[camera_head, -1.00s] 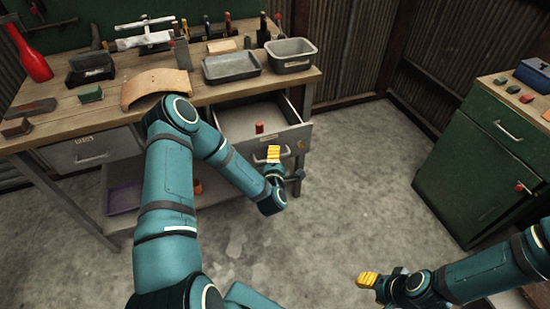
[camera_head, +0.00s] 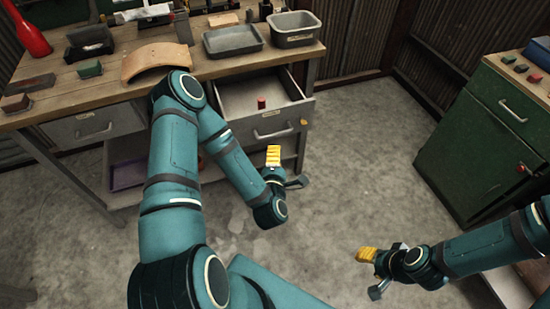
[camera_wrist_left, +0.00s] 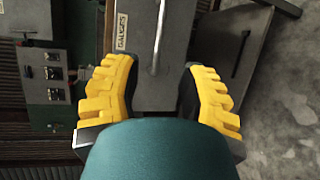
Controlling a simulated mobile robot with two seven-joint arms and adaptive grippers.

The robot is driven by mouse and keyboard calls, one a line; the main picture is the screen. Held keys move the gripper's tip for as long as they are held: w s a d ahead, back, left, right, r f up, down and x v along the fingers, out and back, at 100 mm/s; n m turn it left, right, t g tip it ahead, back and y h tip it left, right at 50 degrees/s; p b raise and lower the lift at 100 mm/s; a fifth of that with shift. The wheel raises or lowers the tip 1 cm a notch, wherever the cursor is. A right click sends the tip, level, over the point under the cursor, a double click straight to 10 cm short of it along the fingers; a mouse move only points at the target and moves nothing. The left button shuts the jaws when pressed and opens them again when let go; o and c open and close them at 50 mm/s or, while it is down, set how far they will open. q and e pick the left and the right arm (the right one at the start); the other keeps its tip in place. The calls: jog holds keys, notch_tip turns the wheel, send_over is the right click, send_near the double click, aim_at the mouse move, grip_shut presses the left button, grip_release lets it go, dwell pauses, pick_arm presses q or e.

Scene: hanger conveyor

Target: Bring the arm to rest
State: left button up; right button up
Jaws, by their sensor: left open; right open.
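My left gripper (camera_head: 273,157) has yellow fingertips and hangs in front of the workbench, just below the open drawer. It is apart from the drawer front. In the left wrist view the left gripper (camera_wrist_left: 160,95) has its two yellow fingers spread with nothing between them. Beyond them is a drawer front with a bar handle and a label reading "GAUGES" (camera_wrist_left: 122,31). My right gripper (camera_head: 366,254) is at the lower right over the bare floor, empty; its finger gap is hard to see in the head view.
The open drawer (camera_head: 232,108) holds a small red object (camera_head: 262,103). The workbench (camera_head: 60,105) carries a curved wooden piece (camera_head: 155,62), a grey tray (camera_head: 233,40) and a grey bin (camera_head: 293,29). A green cabinet (camera_head: 480,140) stands at right. The floor between is clear.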

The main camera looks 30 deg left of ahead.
dwell(0.5)
pick_arm(q)
jog(key=s+d+f+m+g+h, duration=0.2)
jog(key=d+f+m+g+h, duration=0.3)
jog(key=d+m+h, duration=0.6)
jog(key=s+d+f+m+g, duration=0.2)
jog(key=s+d+m+g, duration=0.3)
jog(key=s+m, duration=0.5)
jog(key=m+g, duration=0.1)
jog(key=g, duration=0.1)
jog(key=shift+s+d+m+g, duration=0.2)
jog(key=shift+s+m+g, duration=0.1)
jog(key=shift+f, duration=0.1)
